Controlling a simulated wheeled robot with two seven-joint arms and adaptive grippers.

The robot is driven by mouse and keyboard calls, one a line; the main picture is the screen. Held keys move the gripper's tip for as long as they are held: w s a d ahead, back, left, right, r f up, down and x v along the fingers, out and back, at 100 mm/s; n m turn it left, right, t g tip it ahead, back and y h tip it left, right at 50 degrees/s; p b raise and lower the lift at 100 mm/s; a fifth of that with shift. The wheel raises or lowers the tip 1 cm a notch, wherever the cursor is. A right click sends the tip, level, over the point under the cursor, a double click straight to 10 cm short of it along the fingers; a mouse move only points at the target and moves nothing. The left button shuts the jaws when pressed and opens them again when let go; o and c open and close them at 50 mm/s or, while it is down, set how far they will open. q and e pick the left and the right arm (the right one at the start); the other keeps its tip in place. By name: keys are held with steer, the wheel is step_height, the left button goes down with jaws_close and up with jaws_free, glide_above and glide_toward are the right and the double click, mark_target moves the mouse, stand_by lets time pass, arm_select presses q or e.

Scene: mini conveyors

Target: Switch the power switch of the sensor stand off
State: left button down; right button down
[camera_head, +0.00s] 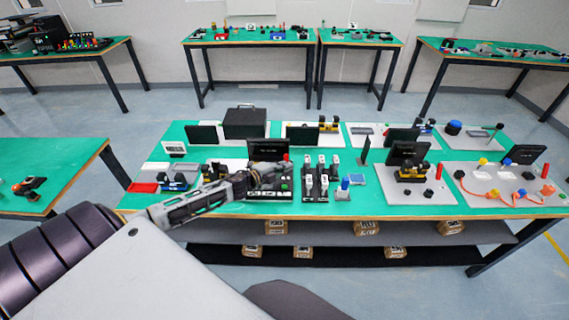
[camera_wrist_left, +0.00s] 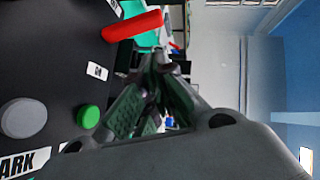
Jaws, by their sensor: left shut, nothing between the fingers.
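My left gripper (camera_head: 277,174) reaches in from the left over a black device (camera_head: 270,195) at the table's front edge. In the left wrist view its fingers (camera_wrist_left: 162,68) are closed together with nothing between them. In that view the device's black panel (camera_wrist_left: 50,65) lies beside the fingers. It carries a green button (camera_wrist_left: 88,117), a grey round knob (camera_wrist_left: 24,118), a red cylinder (camera_wrist_left: 132,26) and a label ending in "ARK" (camera_wrist_left: 22,164). I cannot tell whether this is the sensor stand, and no power switch can be made out. My right gripper is out of view.
The green table (camera_head: 225,208) holds several other devices. A black block with white-topped switches (camera_head: 320,178) stands just right of the gripper. A black box (camera_head: 245,122) and dark screens stand behind. Brown boxes (camera_head: 303,252) lie on the shelf below.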

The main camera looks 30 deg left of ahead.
arm_select(q)
steer(key=shift+w+a+f, duration=0.3)
steer(key=shift+w+a, duration=0.15)
steer(key=shift+w, duration=0.25)
steer(key=shift+w+a+f, duration=0.3)
steer(key=shift+w+a, duration=0.1)
steer(key=shift+w, duration=0.25)
steer(key=shift+w+a, duration=0.4)
steer(key=shift+w, duration=0.25)
steer(key=shift+w+a+r, duration=0.1)
steer(key=shift+a+r, duration=0.1)
steer(key=shift+r, duration=0.1)
